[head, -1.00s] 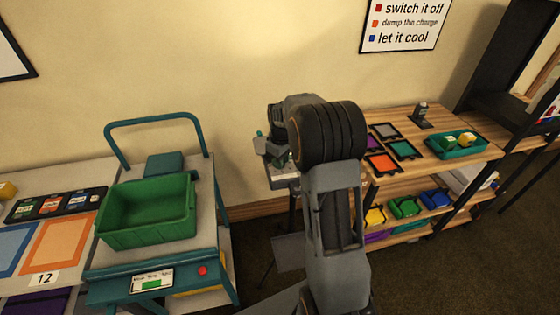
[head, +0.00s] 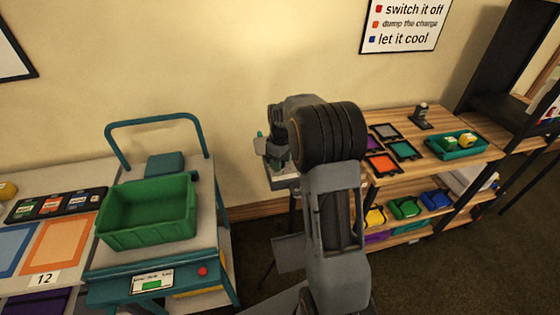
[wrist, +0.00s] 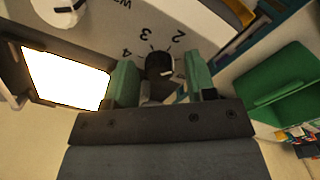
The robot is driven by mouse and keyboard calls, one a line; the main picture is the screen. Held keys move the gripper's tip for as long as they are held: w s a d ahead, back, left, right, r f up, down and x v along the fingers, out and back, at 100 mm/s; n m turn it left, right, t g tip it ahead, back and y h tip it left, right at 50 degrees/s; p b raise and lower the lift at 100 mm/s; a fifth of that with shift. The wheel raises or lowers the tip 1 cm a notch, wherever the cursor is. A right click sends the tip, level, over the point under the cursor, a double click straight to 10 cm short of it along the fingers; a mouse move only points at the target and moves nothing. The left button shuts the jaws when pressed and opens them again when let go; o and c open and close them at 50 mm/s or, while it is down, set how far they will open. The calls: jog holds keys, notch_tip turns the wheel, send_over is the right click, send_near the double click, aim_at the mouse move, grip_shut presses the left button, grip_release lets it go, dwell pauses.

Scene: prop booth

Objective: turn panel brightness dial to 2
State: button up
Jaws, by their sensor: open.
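The black brightness dial (wrist: 158,65) shows in the wrist view on a pale panel face (wrist: 110,30), with the numerals 2, 3 and 4 printed around it. A pale mark shows on the dial's lower part, away from the numerals; I cannot tell its exact setting. My gripper (wrist: 160,80) is open, with one green finger on each side of the dial in the picture. I cannot tell whether the fingers touch it. In the head view my gripper (head: 271,150) is over a small stand by the wall, and my arm hides most of the panel.
A bright lit screen (wrist: 65,78) lies left of the dial, and a white knob (wrist: 62,10) is at upper left. A green crate (head: 148,212) sits on a teal cart to the left. A wooden shelf unit (head: 450,170) stands to the right.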

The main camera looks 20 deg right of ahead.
jog(key=shift+d, duration=0.1)
notch_tip(320, 180, up, 8)
jog(key=p, duration=0.5)
jog(key=shift+p, duration=0.4)
